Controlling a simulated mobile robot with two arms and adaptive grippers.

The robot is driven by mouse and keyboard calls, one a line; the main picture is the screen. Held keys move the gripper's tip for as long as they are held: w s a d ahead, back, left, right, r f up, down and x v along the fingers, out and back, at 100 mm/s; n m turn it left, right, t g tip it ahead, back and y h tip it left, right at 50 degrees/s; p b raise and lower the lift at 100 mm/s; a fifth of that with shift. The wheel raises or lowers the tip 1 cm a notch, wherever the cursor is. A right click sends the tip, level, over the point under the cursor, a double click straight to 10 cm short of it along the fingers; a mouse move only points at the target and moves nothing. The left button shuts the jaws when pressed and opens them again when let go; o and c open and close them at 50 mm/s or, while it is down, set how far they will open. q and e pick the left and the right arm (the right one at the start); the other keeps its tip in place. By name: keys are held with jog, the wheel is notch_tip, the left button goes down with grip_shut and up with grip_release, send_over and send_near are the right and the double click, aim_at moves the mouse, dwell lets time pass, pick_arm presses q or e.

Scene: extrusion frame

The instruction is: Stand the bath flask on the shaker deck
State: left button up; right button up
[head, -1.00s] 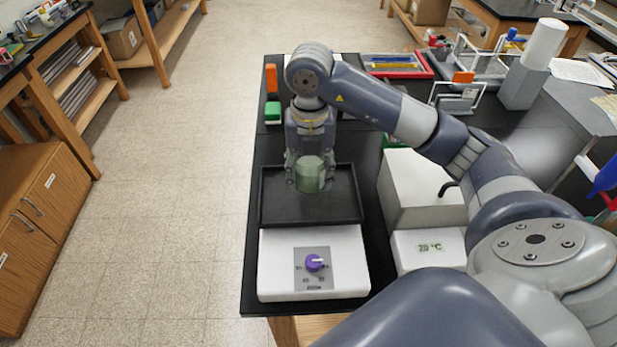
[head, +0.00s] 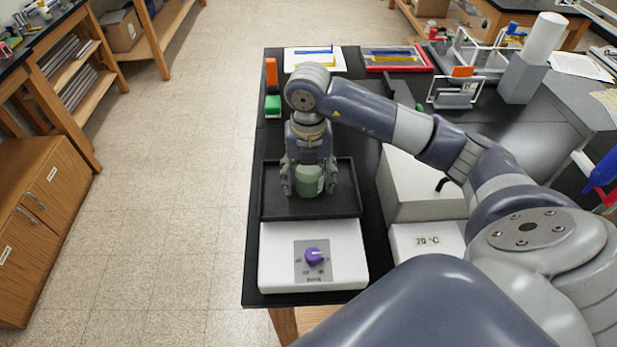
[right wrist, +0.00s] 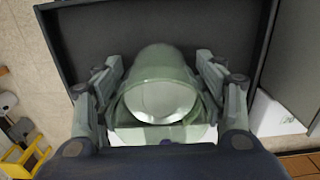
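The bath flask (head: 310,180) is a pale green, see-through vessel. It stands upright on the black shaker deck (head: 268,208), near the middle of the tray. My right gripper (head: 309,186) points down over the flask with a finger on each side. The fingers are spread wider than the flask, and it appears free between them. In the right wrist view the flask (right wrist: 160,85) sits between the spread fingers of the right gripper (right wrist: 158,68), with the dark deck (right wrist: 85,35) around it. My left gripper is not in view.
The white shaker body with a purple knob (head: 313,256) lies in front of the deck. A grey-white box unit with a 20 °C display (head: 428,240) stands close on the right. Racks (head: 455,92) and trays (head: 397,60) lie farther back. Floor is open on the left.

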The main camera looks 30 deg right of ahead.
jog(key=shift+r, duration=0.1)
notch_tip(320, 180, up, 12)
jog(key=shift+b, duration=0.3)
dwell(0.6)
